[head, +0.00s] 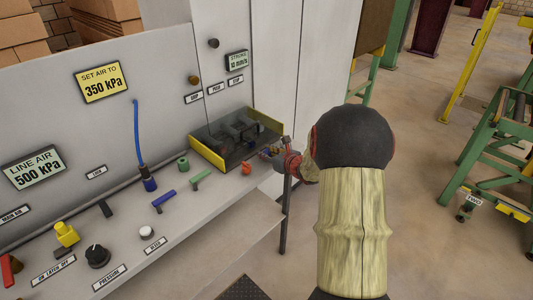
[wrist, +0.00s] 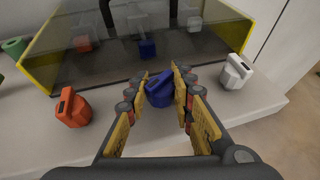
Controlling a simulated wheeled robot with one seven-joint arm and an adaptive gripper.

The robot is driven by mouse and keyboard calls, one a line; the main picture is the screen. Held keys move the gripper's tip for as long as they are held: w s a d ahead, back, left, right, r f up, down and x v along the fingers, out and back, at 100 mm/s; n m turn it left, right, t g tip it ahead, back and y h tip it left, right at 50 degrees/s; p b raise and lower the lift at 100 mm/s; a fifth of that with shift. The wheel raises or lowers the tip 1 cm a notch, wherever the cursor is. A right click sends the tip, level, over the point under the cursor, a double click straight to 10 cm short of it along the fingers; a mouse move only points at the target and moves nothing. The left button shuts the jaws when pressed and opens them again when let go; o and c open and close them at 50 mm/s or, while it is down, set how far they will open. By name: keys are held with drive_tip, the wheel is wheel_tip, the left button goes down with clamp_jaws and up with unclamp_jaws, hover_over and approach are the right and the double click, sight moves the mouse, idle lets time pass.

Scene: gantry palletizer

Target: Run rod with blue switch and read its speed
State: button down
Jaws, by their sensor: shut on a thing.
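A blue switch (wrist: 159,90) stands on the pale ledge in the wrist view, between an orange-red switch (wrist: 72,108) and a white switch (wrist: 235,71). My gripper (wrist: 164,84) has its yellow-padded fingers on both sides of the blue switch and is shut on it. In the head view my gripper (head: 283,157) is at the ledge's right end, where it hides the blue switch. A smoked clear box with yellow ends (head: 209,155) stands just behind; dark parts inside are unclear, and I cannot make out the rod. A small display (head: 237,61) reads STROKE, apparently 0 mm/s.
The ledge also holds an orange-red switch (head: 247,168), green (head: 201,177) and blue (head: 163,199) levers, a black pressure knob (head: 97,255) and a white button (head: 146,232). Signs show 350 kPa (head: 103,83) and 500 kPa (head: 34,168). Open floor lies right, before green frames (head: 480,155).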

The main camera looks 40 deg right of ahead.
drive_tip(key=shift+d+r+p, duration=0.1)
drive_tip(key=shift+p, duration=0.2)
drive_tip(key=n+y+p, duration=0.3)
drive_tip(key=shift+r+y+p, duration=0.1)
drive_tip(key=shift+y+p, duration=0.2)
drive_tip(key=shift+p, duration=0.1)
drive_tip(key=n+y+p, duration=0.2)
drive_tip(key=y, duration=0.1)
drive_tip(key=shift+n+p, duration=0.3)
drive_tip(key=shift+n, duration=0.1)
drive_tip(key=n+g+y+p, duration=0.2)
drive_tip(key=n+y, duration=0.1)
drive_tip(key=shift+n+g+y+p, duration=0.55)
drive_tip(key=shift+n+g+y, duration=0.65)
drive_tip(key=shift+n+y, duration=0.15)
drive_tip(key=c, duration=1.5)
unclamp_jaws()
